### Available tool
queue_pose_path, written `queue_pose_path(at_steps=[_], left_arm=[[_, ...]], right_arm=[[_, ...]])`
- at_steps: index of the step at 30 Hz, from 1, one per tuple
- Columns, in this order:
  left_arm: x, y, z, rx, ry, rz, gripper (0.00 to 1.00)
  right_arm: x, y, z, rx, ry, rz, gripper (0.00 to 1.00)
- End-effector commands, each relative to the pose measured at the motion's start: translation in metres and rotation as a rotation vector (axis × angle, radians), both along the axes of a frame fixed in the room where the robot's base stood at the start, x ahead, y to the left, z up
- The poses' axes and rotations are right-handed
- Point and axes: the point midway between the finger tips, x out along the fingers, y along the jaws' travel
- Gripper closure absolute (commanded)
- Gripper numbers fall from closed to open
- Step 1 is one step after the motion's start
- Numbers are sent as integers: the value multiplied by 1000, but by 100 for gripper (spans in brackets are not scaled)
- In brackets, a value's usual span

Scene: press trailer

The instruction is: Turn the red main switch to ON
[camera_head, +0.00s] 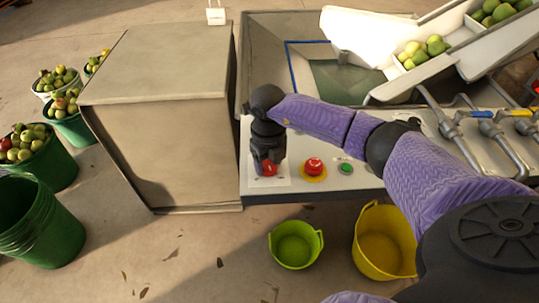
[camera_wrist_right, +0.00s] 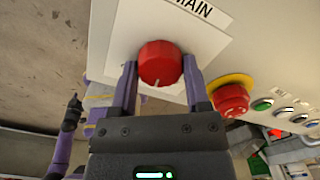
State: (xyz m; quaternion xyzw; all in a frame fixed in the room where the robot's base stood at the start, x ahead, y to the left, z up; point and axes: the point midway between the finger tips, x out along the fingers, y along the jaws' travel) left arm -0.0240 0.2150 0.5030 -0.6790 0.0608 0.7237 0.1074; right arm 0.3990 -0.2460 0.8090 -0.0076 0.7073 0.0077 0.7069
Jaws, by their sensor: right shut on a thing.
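The red main switch (camera_wrist_right: 160,62) is a round knob on a white plate lettered "MAIN" in the right wrist view. A short pale mark shows on its lower rim. In the head view the switch (camera_head: 269,169) shows partly below my right gripper (camera_head: 268,163), at the left end of the control panel. My right gripper's two fingers (camera_wrist_right: 161,82) are shut on the knob, one on each side. In the right wrist view a purple arm with a dark end shows small at the left; it seems to be my left arm, and its fingers are unclear.
A red mushroom button (camera_head: 313,166) on a yellow ring and a green button (camera_head: 346,168) sit right of the switch. A metal box (camera_head: 160,100) stands left of the panel. A green tub (camera_head: 296,244) and a yellow tub (camera_head: 385,243) stand on the floor in front.

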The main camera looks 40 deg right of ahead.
Motion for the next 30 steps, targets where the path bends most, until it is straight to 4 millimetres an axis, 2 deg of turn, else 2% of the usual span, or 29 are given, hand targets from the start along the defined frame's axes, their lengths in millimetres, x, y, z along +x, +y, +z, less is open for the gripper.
queue_pose_path(at_steps=[1,11,21,30], left_arm=[[2,0,7,-1,-6,-1,41],[8,-2,29,-5,-25,-6,41],[13,-17,50,-31,-45,-1,41],[24,-28,62,-50,-71,5,41]], right_arm=[[0,0,4,0,-2,-42,98],[0,0,4,0,-2,-356,98],[1,0,4,0,-3,-663,98],[1,0,2,0,-3,-861,98]])
